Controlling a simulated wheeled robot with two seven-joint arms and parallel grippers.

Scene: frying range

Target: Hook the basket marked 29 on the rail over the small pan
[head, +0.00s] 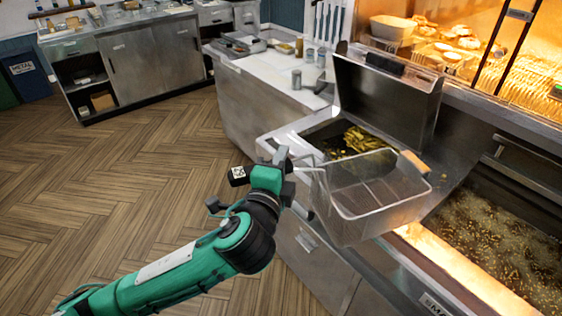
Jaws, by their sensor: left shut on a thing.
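A wire basket (375,213) hangs in the air at the front of the fryer, its body to the right of my left gripper (284,167). That gripper is shut on the basket's handle. The basket looks empty and has an orange piece (415,161) on its far right rim; I cannot read a number on it. Behind it is a smaller pan (318,137) of dark oil with yellow fries, under a raised steel panel (385,105). The basket's far side overlaps that pan in view. I cannot make out a rail clearly. My right gripper is not in view.
A larger pan of bubbling oil (495,245) lies at the right, with a brightly lit edge (455,270) in front. A steel counter (265,85) with trays and containers stands behind. A lit food display (450,50) is at the back right. The wooden floor at left is clear.

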